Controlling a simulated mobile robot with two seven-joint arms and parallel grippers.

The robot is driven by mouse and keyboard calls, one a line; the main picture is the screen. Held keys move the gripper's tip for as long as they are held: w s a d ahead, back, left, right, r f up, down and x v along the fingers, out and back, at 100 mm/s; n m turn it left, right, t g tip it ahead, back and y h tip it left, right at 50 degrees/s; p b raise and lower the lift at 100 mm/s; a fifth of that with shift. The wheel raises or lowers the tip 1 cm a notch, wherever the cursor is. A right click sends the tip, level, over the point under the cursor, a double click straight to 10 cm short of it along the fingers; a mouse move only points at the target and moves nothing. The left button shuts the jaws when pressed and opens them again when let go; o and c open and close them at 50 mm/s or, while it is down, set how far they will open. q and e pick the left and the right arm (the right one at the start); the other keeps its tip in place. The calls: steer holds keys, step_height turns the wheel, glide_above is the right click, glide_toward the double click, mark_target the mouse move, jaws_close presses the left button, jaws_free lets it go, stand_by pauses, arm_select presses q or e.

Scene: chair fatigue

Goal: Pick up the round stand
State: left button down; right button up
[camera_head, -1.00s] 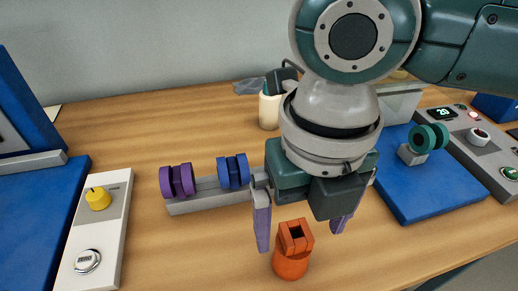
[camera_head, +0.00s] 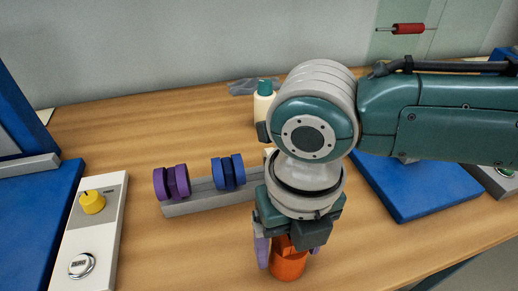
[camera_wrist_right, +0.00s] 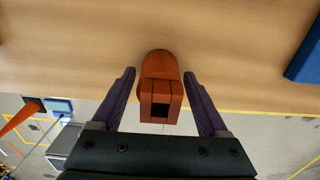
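The round stand seems to be the orange round piece (camera_head: 288,265) with a slotted block on top, upright on the table's near edge area. It also shows in the right wrist view (camera_wrist_right: 158,68), between the fingers. My right gripper (camera_head: 289,252) points down over it, with its purple fingers on either side of the stand. In the right wrist view the right gripper (camera_wrist_right: 160,76) is open, with a small gap between each finger and the stand. The gripper body hides part of the stand's top in the head view. My left gripper is not in view.
A grey rack (camera_head: 205,196) with purple (camera_head: 172,183) and blue (camera_head: 228,173) spools lies left of the gripper. A white control panel (camera_head: 95,235) stands further left. A white bottle (camera_head: 263,104) is behind my arm, and a blue mat (camera_head: 420,195) lies right.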

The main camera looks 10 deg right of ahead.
jaws_close()
stand_by(0.4)
